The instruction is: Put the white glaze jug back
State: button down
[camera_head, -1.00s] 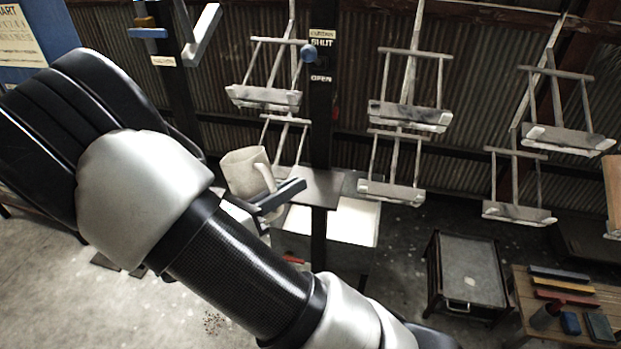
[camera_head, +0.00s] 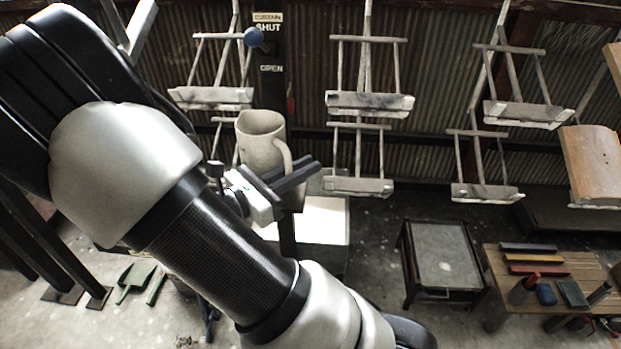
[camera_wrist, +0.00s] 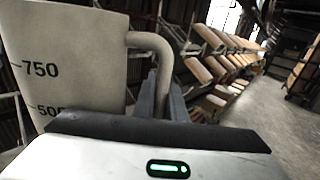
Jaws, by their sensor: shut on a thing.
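The white glaze jug (camera_head: 259,140) is held up, roughly upright, in the head view, in front of the corrugated wall. In the wrist view the jug (camera_wrist: 68,62) fills the left side, with markings 750 and a partly hidden 500 on its wall. My gripper (camera_head: 298,176) is shut on the jug's handle, to the right of its body. In the wrist view the fingers (camera_wrist: 165,100) close around the lower handle. The jug's lower part is partly hidden behind my gripper.
Hanging conveyor shelves (camera_head: 370,104) line the back, several of them empty. A post with a blue knob (camera_head: 254,37) and SHUT and OPEN labels stands behind the jug. A grey-topped cart (camera_head: 440,258) and a wooden bench (camera_head: 545,278) with coloured blocks stand at right. A white surface (camera_head: 322,222) lies below the gripper.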

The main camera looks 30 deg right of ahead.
jog(key=shift+w+d+f+b, duration=0.1)
jog(key=shift+d+f+b, duration=0.1)
jog(key=shift+d+f, duration=0.25)
jog(key=shift+w+d+f+b, duration=0.1)
jog(key=shift+d+f+b, duration=0.15)
jog(key=shift+f, duration=0.45)
jog(key=shift+w+d+f+b, duration=0.1)
jog(key=shift+d+f+b, duration=0.05)
jog(key=shift+d+f, duration=0.35)
jog(key=shift+a+f, duration=0.1)
jog(key=shift+f, duration=0.05)
jog(key=c, duration=1.8)
grip_release()
jog(key=shift+s+f, duration=0.1)
